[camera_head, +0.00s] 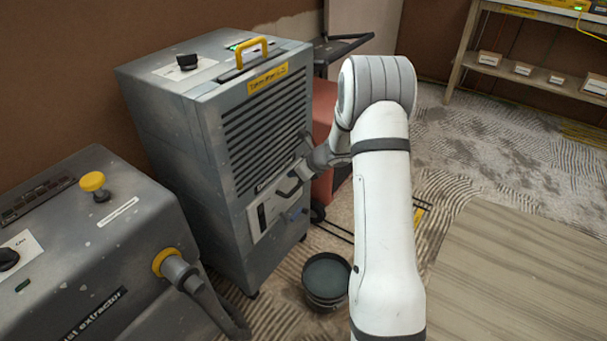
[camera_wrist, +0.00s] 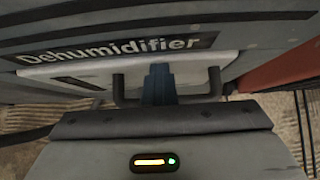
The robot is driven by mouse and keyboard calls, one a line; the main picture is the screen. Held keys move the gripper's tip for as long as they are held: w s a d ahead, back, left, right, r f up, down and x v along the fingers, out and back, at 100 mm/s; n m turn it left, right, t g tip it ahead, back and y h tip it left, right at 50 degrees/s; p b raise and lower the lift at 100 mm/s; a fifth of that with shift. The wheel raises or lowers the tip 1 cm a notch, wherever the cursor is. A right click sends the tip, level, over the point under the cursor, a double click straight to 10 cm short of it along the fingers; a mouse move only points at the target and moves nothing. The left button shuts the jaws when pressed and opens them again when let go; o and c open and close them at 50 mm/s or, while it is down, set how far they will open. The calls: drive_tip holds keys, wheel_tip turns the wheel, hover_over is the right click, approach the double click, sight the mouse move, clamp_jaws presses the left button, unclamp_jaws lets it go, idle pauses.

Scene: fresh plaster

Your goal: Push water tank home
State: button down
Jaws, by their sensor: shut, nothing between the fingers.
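The grey dehumidifier (camera_head: 215,150) stands upright against the brown wall. Its water tank (camera_head: 262,217) has a pale front low on the machine's front side, below the slats. In the wrist view the pale tank (camera_wrist: 85,72) lies under the "Dehumidifier" label, with a dark U-shaped handle (camera_wrist: 214,82). My gripper (camera_head: 303,172) is at the tank's front. In the wrist view my gripper's fingers (camera_wrist: 159,80) are together between the two handle arms, with nothing held. I cannot tell whether the fingertips touch the tank, or how far it stands out.
A black bucket (camera_head: 326,277) stands on the floor below the tank. A grey dust extractor (camera_head: 90,250) with a hose is at the lower left. A red object (camera_head: 325,130) is behind my arm. A wooden shelf (camera_head: 530,72) stands at the back right. Floor at right is open.

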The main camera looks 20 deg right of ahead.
drive_tip(key=shift+w+a+r, duration=0.15)
drive_tip(key=shift+w+a, duration=0.05)
drive_tip(key=shift+w, duration=0.1)
